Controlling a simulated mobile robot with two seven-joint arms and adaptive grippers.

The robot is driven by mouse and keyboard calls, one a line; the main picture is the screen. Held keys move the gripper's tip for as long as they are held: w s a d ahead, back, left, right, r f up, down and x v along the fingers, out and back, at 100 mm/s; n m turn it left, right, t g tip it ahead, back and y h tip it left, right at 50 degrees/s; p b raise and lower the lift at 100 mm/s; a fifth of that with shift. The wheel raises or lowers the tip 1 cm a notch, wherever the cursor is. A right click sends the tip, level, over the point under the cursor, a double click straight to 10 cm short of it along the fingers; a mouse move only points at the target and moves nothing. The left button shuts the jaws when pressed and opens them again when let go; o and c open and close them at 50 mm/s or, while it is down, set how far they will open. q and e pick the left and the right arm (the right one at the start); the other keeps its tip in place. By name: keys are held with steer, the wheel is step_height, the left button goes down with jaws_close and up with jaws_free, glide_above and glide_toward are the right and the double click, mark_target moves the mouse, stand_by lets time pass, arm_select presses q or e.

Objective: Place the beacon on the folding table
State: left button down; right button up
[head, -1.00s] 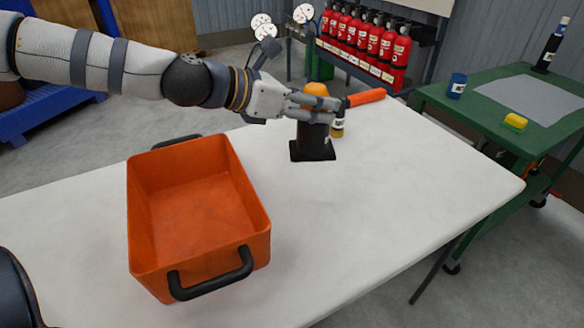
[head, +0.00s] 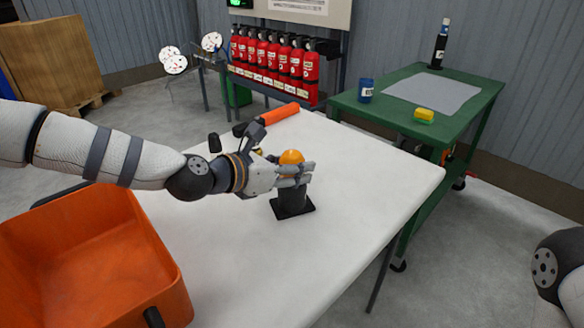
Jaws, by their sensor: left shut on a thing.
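The beacon (head: 292,196) has an orange dome, a dark body and a flat black square base. It is upright over the middle of the white folding table (head: 345,190). My left gripper (head: 306,175) is shut on the beacon's upper body from the left, just below the dome, with its fingers covering part of it. The base is at or very close to the tabletop; I cannot tell whether it touches. My right gripper is out of view; only part of my right arm shows at the right edge.
An orange bin (head: 85,265) with black handles stands at the table's left. An orange-handled tool (head: 272,116) lies at the far edge. A green table (head: 460,95) behind right carries a blue cup (head: 366,90), a yellow block (head: 424,116) and a dark bottle (head: 440,45). Tabletop right of the beacon is clear.

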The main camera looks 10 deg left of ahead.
arm_select(q)
steer(key=shift+r, duration=0.2)
steer(key=shift+f, duration=0.15)
steer(key=c, duration=1.3)
jaws_free()
steer(key=shift+f, duration=0.2)
steer(key=shift+c, duration=0.2)
steer(key=o, duration=0.4)
steer(key=shift+r, duration=0.1)
